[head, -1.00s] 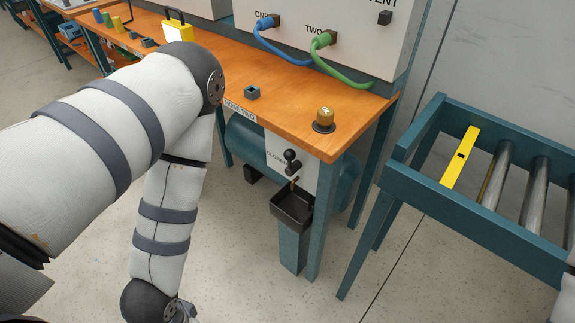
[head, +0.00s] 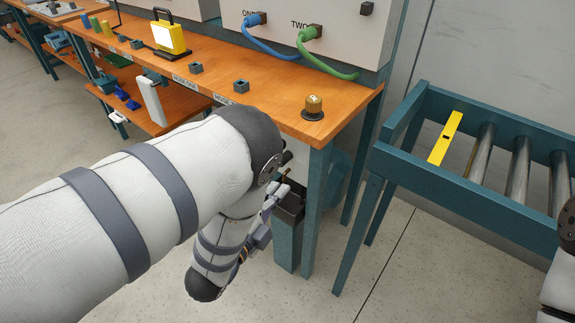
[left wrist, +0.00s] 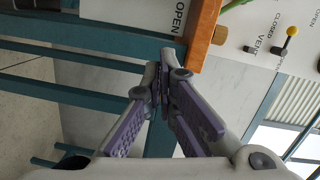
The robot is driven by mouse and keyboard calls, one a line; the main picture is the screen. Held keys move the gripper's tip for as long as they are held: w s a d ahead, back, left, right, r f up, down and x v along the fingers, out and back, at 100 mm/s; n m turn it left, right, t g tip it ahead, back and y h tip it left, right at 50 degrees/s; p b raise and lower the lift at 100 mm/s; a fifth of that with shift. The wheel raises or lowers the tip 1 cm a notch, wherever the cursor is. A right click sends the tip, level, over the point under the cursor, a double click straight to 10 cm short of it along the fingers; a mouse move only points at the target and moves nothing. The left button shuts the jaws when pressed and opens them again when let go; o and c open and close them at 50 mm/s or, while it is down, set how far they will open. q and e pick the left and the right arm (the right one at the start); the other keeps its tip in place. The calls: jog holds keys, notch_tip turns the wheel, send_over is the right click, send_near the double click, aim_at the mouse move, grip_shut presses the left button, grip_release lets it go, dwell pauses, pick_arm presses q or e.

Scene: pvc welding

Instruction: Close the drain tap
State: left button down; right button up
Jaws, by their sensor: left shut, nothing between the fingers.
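The drain tap (head: 287,157) is a dark lever on the panel under the bench's right end. My left arm hides most of it and the panel in the head view, so its position cannot be told. A dark drain tray (head: 291,205) sits just below it on a teal post. My left gripper (head: 281,187) is shut and empty, pointing up in front of the tray, just below the tap; contact cannot be told. In the left wrist view the shut fingertips (left wrist: 160,76) show before a white panel (left wrist: 127,12) marked OPEN. My right gripper is out of view.
The orange bench top (head: 270,105) overhangs the tap area, with a brass knob (head: 314,105) near its corner. A teal bench leg (head: 316,210) stands right of the tray. A roller conveyor (head: 465,190) is farther right. The floor between them is clear.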

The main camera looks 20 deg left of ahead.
pick_arm(q)
jog(key=shift+w+d+r, duration=0.2)
jog(key=shift+w+r, duration=0.05)
jog(key=shift+r, duration=0.15)
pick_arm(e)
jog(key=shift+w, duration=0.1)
pick_arm(q)
jog(key=w+a+b, duration=0.1)
jog(key=w, duration=1)
jog(key=shift+w+a+f, duration=0.2)
jog(key=shift+w+f, duration=0.05)
jog(key=shift+f, duration=0.2)
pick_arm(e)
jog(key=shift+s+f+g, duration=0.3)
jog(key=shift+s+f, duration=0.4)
